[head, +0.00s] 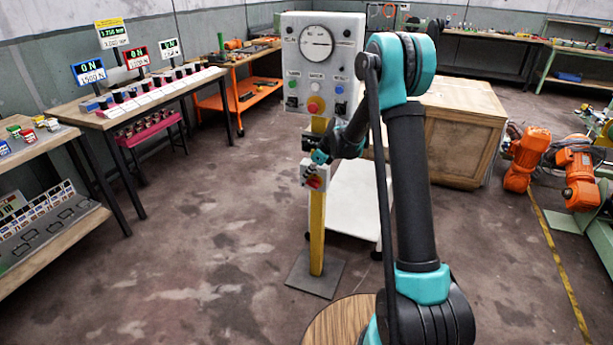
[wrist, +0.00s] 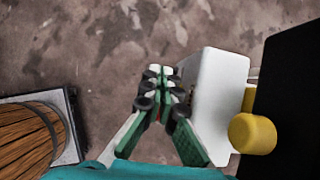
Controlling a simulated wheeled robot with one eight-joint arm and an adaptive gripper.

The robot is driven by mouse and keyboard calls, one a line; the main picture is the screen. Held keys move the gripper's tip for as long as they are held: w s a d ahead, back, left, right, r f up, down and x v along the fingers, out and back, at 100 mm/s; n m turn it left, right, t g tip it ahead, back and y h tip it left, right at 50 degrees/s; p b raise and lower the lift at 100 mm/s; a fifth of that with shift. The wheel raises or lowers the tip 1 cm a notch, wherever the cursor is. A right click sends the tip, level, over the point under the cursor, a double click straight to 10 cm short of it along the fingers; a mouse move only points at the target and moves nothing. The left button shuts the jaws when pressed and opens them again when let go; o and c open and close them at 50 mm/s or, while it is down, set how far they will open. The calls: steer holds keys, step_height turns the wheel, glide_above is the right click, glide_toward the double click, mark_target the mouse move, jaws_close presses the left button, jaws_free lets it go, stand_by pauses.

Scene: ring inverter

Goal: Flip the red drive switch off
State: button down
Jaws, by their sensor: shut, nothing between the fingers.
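A small pale switch box (head: 307,171) is mounted on the yellow post below the gauge panel in the head view. A red switch part (head: 314,182) shows on its face, partly hidden by my gripper. My gripper (head: 319,157) is shut and empty, at the upper front of this box; I cannot tell whether it touches. In the wrist view my gripper (wrist: 160,72) has its fingertips together. A white block-shaped thing (wrist: 217,95) lies just right of the fingers. The switch's lever position is not clear.
The yellow post (head: 316,230) has a dark base plate. A wooden crate (head: 455,130) and white cart (head: 352,205) stand behind my arm. Floor to the left is clear.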

steer(key=shift+r, duration=0.7)
